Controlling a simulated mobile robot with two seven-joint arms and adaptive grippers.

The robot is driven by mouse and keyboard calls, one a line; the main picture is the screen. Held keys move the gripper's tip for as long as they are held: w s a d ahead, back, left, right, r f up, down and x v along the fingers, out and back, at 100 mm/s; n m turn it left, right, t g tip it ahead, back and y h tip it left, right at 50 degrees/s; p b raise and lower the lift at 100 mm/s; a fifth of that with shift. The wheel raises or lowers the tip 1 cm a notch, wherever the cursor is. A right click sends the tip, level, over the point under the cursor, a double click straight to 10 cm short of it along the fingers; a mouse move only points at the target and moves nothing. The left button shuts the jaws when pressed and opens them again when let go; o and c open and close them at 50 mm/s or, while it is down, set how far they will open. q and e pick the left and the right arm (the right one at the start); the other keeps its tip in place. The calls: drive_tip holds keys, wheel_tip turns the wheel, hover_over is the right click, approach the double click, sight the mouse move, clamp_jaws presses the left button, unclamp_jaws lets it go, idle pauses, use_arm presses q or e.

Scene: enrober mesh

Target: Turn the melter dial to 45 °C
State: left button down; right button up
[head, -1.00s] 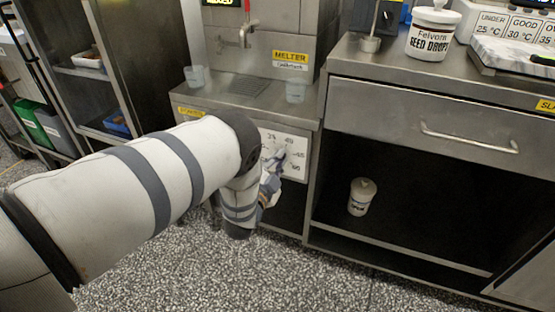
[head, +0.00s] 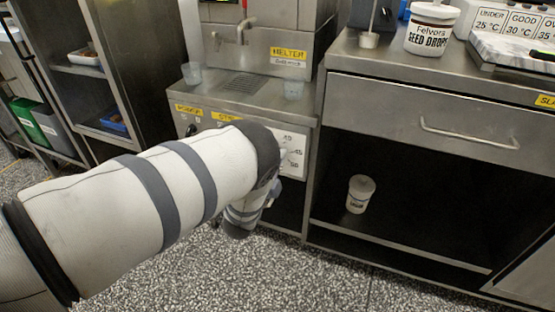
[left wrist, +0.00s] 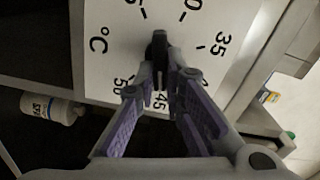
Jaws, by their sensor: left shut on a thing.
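The melter dial's black knob (left wrist: 159,46) sits on a white scale plate (left wrist: 112,22) in the left wrist view. My left gripper (left wrist: 163,66) is shut on the knob, its purple-lined fingers on either side. The numbers 35, 45 and 50 and a °C sign show around it; the fingers cover part of the scale. The 45 lies between the fingers, in line with the knob. I cannot tell which end of the knob is its pointer. In the head view my forearm hides the knob and most of the plate (head: 297,143). My right gripper is out of view.
To the right are a drawer (head: 400,115) and an open shelf with a white jar (head: 360,193). Dark shelving (head: 130,60) stands at the left. The speckled floor in front is clear.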

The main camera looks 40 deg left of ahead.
use_arm(q)
drive_tip(key=c, duration=1.7)
unclamp_jaws()
drive_tip(key=shift+s, duration=0.1)
drive_tip(key=v, duration=1.2)
